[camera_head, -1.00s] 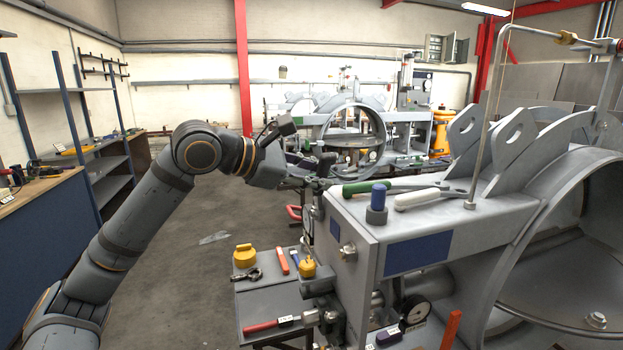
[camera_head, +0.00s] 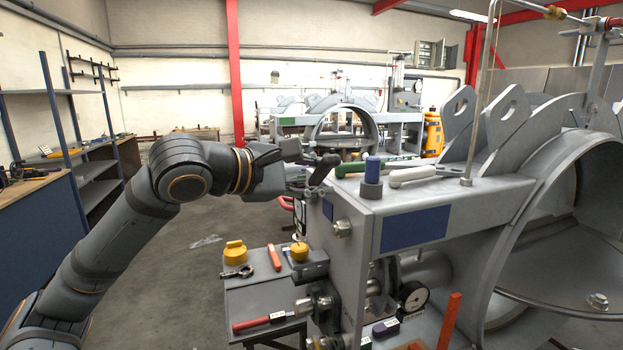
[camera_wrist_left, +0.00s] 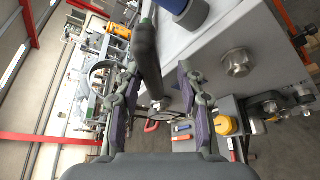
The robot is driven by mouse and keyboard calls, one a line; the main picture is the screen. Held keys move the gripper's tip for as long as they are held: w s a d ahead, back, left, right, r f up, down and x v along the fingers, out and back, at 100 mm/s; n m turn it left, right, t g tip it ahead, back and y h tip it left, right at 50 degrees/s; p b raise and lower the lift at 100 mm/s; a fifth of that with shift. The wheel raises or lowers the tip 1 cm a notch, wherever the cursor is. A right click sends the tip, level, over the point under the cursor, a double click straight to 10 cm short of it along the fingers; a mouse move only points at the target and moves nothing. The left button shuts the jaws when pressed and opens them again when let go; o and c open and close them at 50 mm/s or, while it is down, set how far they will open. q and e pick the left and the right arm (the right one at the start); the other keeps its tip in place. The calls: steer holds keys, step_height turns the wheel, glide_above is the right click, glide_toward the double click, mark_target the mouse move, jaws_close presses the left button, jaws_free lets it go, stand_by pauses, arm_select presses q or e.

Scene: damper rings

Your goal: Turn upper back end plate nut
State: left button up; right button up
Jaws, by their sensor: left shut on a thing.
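My left gripper (camera_head: 308,180) is at the upper left edge of the grey machine's end plate (camera_head: 350,262). It also shows in the left wrist view (camera_wrist_left: 156,103), its purple-padded fingers on either side of a dark bar (camera_wrist_left: 147,55). The bar is a tool handle, and its lower end is near a small silver part whose seating I cannot make out. One large hex nut (camera_head: 342,228) shows on the end plate, and also in the wrist view (camera_wrist_left: 237,63), apart from the fingers. The back nut is not clear. My right gripper is out of view.
A green-handled tool (camera_head: 375,167), a blue-capped post (camera_head: 372,178) and a white-handled tool (camera_head: 412,175) are on the machine top, close right of my gripper. Below stands a small grey table (camera_head: 262,298) with yellow parts and red tools. Floor at left is open.

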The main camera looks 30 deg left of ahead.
arm_select(q)
steer(key=shift+d+f, duration=0.1)
steer(key=shift+s, duration=0.1)
steer(key=f+b, duration=0.1)
steer(key=f+m+b, duration=0.1)
steer(key=b, duration=0.1)
steer(key=s+d+f+m+t+b, duration=0.1)
steer(key=f+b, duration=0.1)
steer(key=shift+d, duration=0.1)
steer(key=shift+r+p, duration=0.45)
steer(key=shift+r, duration=0.05)
steer(key=shift+w+a+r+n+g+p, duration=0.15)
steer(key=shift+r+n+p, duration=0.1)
steer(key=shift+r+p, duration=0.3)
steer(key=shift+w+a+r+n+g+p, duration=0.1)
steer(key=shift+a+r+n+g+p, duration=0.15)
steer(key=shift+r+p, duration=0.35)
steer(key=shift+w+a+r+n+g+p, duration=0.1)
steer(key=shift+r+n+p, duration=0.25)
steer(key=shift+p, duration=0.3)
steer(key=shift+f, duration=0.1)
